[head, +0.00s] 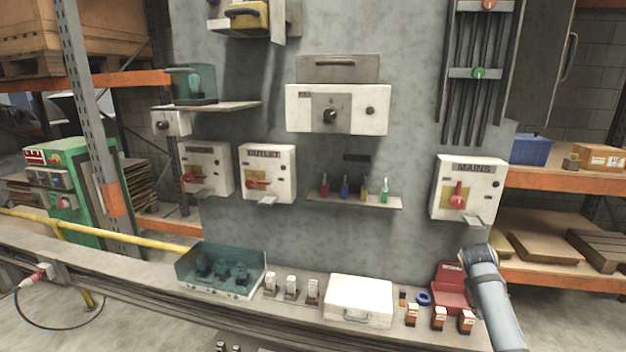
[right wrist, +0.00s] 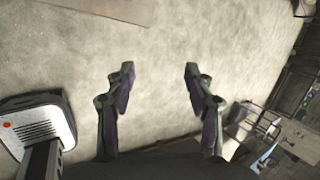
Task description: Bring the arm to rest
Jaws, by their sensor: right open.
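My right arm (head: 492,297) shows at the lower right of the head view, in front of the bench end below the MAINS box. Its gripper is not seen in that view. In the right wrist view my right gripper (right wrist: 159,80) is open and empty, its two dark fingers wide apart over bare floor (right wrist: 165,45). Nothing lies between the fingers. My left arm and gripper are in neither view.
The bench holds a clear-covered box (head: 220,290), a white case (head: 358,300) and a red case (head: 452,285). The MAINS box (head: 468,190) with a red handle hangs above my arm. In the wrist view, clutter (right wrist: 262,130) stands at the right.

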